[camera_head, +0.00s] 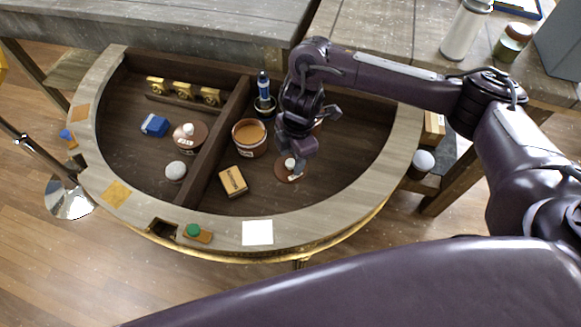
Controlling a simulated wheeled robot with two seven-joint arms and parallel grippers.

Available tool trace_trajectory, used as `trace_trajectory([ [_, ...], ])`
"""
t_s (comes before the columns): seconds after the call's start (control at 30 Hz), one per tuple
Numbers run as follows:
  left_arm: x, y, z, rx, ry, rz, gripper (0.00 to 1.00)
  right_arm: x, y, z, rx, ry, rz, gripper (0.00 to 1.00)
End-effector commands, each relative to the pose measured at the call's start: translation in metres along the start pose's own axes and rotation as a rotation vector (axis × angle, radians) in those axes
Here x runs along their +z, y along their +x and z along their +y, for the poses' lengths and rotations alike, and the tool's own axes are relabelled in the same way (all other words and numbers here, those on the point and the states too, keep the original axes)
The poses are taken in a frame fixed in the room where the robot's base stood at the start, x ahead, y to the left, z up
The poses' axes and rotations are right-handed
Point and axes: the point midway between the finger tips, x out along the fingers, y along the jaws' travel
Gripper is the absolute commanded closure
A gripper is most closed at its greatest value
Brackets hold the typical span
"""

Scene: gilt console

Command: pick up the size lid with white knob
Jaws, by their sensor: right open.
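A brown round lid with a white knob (283,175) lies on the dark floor of the console's right compartment. A second brown disc with a white knob (200,130) lies in the left compartment. I cannot tell which one the size in the task means. My right gripper (309,143) is open, just above and behind the right-hand lid. It partly covers that lid, and I cannot see whether a finger touches it. No left gripper is in view.
The half-round console (405,150) has a raised pale rim and a central divider (215,150).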

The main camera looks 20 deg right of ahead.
Motion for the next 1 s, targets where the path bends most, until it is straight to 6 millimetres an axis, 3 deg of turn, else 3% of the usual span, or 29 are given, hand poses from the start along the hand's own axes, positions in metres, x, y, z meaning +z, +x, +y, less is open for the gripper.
trace_trajectory([
  [0.13, -0.0003, -0.0016, -0.0003, 0.0, 0.0, 0.0, 0.64, 0.0005, 0.0136, -0.0007, -0.001, 0.0, -0.002, 0.5],
  [0.37, -0.0007, -0.0015, -0.0005, -0.001, 0.0, 0.001, 0.64, 0.0003, 0.0156, -0.0004, 0.001, -0.002, -0.002, 0.5],
  [0.73, -0.0033, -0.0014, -0.0014, -0.002, 0.0, 0.004, 0.64, 0.0002, 0.0154, -0.0004, 0.002, -0.002, -0.001, 0.96],
  [1.0, -0.0037, -0.0016, -0.0018, -0.002, -0.001, 0.005, 0.64, 0.0, 0.0143, -0.0002, 0.002, -0.002, -0.001, 0.98],
])
